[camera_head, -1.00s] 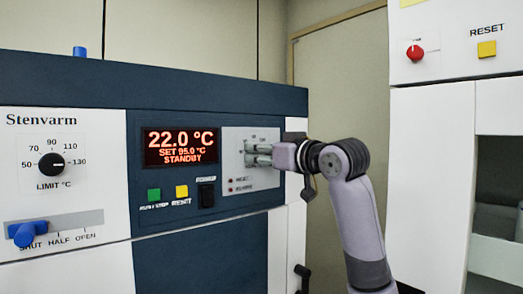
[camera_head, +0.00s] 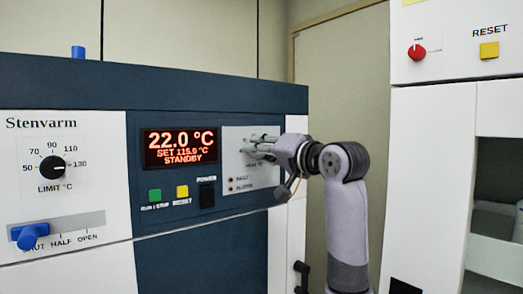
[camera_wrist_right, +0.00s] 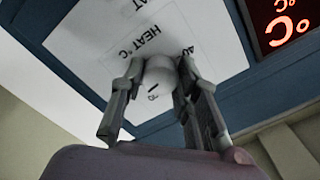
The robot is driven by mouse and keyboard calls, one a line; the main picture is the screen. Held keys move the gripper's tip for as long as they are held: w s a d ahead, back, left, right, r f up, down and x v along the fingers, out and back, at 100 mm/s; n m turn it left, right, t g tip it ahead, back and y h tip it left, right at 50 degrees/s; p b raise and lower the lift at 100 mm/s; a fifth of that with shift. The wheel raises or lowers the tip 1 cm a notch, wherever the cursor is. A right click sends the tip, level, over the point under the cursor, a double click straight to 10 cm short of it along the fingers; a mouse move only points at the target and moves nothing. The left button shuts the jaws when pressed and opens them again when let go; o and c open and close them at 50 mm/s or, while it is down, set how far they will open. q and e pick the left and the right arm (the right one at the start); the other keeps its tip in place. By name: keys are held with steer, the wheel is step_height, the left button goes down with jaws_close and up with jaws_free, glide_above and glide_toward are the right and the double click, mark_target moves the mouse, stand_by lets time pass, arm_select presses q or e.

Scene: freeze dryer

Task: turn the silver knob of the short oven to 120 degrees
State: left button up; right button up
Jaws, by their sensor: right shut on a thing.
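The short oven (camera_head: 200,260) has a dark blue and white front. Its display (camera_head: 180,147) reads 22.0 °C, SET 115.0 °C, STANDBY. My right gripper (camera_head: 255,147) is at the pale panel right of the display and mostly covers the knob there. In the right wrist view, the silver knob (camera_wrist_right: 158,75) sits between the two fingers of my right gripper (camera_wrist_right: 157,85), which is shut on it. The panel around it carries the word HEAT and °C. My left gripper is not in view.
A black limit dial (camera_head: 53,167), a blue slider (camera_head: 30,235) and green (camera_head: 154,195) and yellow (camera_head: 182,191) buttons are on the oven front. A white cabinet with a red knob (camera_head: 416,52) stands at the right.

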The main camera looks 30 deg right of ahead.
steer(key=shift+a+f+m, duration=0.1)
steer(key=shift+f+m, duration=0.05)
steer(key=shift+m, duration=0.75)
steer(key=o, duration=1.2)
steer(key=shift+c, duration=0.2)
steer(key=shift+s, duration=0.15)
steer(key=s+d, duration=0.1)
steer(key=s, duration=1)
steer(key=shift+s, duration=0.35)
